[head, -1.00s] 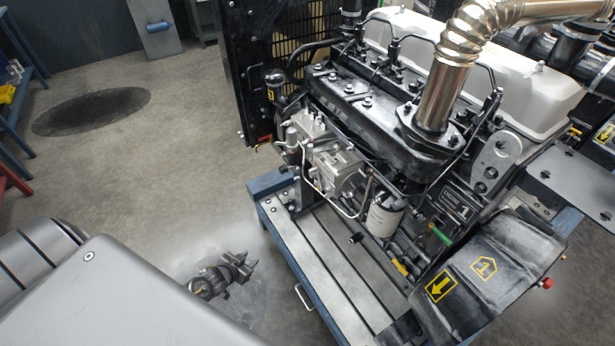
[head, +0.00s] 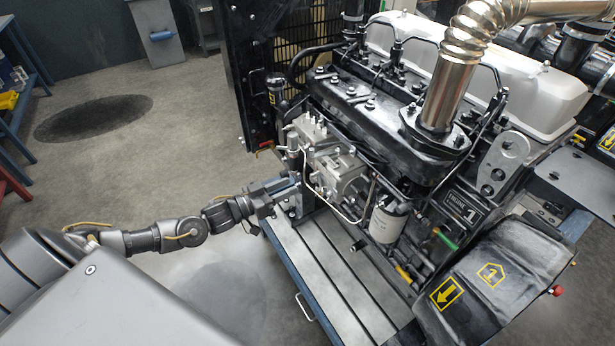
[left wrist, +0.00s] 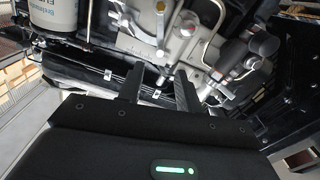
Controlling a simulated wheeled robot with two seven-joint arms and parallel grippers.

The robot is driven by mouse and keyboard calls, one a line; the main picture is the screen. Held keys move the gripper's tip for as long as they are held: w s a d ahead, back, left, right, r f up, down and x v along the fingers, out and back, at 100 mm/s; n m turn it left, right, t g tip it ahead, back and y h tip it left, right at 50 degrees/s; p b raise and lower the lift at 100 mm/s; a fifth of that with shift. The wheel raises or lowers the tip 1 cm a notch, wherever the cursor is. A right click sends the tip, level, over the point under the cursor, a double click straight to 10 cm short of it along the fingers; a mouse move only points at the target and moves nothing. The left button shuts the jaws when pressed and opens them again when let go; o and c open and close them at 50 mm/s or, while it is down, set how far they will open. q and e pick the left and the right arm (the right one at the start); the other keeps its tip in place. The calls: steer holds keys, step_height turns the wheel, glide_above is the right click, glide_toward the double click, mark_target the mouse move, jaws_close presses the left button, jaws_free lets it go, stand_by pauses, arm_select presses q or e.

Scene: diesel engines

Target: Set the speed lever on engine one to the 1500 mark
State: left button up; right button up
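Engine one (head: 400,130), with a plate reading ENGINE 1 (head: 465,208), stands on a blue-framed skid. The pump body (left wrist: 195,38) and pipes lie beyond the fingertips. My right gripper is not in view.
The skid deck (head: 340,270) is bare below the pump. A curved pipe (head: 350,210) runs close to the pump. A black fender-like cover (head: 490,270) with yellow markings is at lower right. The floor left of the skid is clear.

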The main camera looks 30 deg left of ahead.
mark_target(311, 176)
arm_select(q)
steer(key=p+x, duration=0.1)
steer(key=x, duration=0.7)
steer(key=shift+s, duration=0.1)
steer(key=shift+a, duration=0.1)
jaws_close()
